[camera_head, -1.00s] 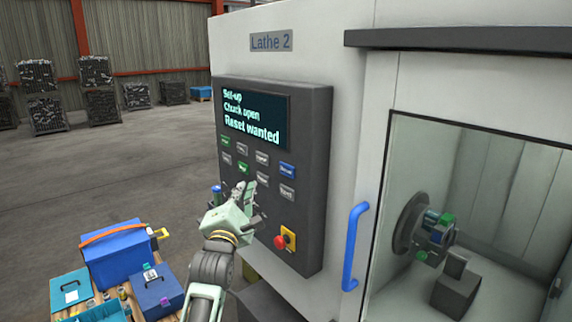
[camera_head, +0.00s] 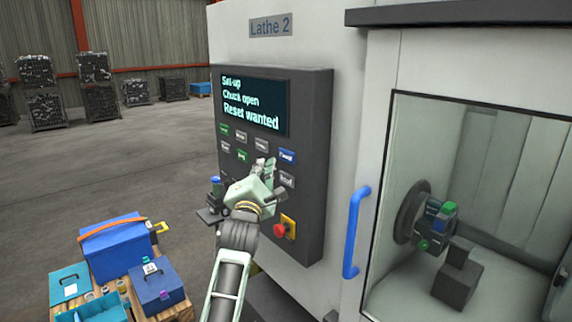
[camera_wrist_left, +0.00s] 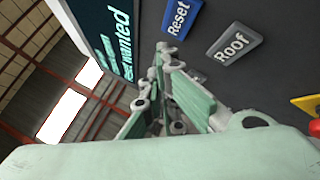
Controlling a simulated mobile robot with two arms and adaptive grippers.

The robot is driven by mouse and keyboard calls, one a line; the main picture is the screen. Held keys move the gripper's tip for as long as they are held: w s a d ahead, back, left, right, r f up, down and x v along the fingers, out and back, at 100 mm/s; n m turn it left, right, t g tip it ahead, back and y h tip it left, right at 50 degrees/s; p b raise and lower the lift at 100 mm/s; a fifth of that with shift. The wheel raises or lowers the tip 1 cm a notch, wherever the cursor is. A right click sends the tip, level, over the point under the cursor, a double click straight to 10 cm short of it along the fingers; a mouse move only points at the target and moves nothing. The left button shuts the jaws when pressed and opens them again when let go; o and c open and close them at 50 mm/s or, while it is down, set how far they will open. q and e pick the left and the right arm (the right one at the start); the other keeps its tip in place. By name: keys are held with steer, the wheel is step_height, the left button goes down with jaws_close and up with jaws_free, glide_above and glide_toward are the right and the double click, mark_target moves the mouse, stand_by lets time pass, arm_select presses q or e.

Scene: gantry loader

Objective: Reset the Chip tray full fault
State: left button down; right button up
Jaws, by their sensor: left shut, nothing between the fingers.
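The control panel (camera_head: 312,105) of Lathe 2 has a screen (camera_head: 254,102) reading "Set-up", "Chuck open", "Reset wanted". Below are rows of buttons. The blue button (camera_head: 287,157) is at the right; in the left wrist view it reads "Reset" (camera_wrist_left: 181,19). A grey button (camera_head: 287,180) under it reads "Roof" in the left wrist view (camera_wrist_left: 234,43). My left gripper (camera_head: 266,164) is shut and empty, in front of the panel, its tips just left of the blue button and covering some buttons. In the left wrist view the fingertips (camera_wrist_left: 163,48) are beside "Reset"; contact cannot be told.
A red knob (camera_head: 279,230) on a yellow plate sits low on the panel, close to my left wrist. A blue door handle (camera_head: 355,232) stands out at the right. Blue toolboxes (camera_head: 117,250) are on a bench at lower left.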

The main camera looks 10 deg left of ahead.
mark_target(287, 156)
arm_select(q)
steer(key=shift+w+d+b, duration=0.5)
steer(key=shift+w+d, duration=0.2)
steer(key=shift+w, duration=0.2)
stand_by(0.8)
steer(key=shift+w+d, duration=0.1)
steer(key=shift+w+d, duration=0.2)
steer(key=shift+w, duration=0.05)
steer(key=shift+w+d+b, duration=0.2)
steer(key=shift+w+b, duration=0.1)
steer(key=shift+b, duration=0.2)
stand_by(0.5)
stand_by(0.4)
steer(key=shift+s+a+p, duration=0.45)
steer(key=shift+s+p, duration=0.05)
steer(key=shift+s, duration=0.2)
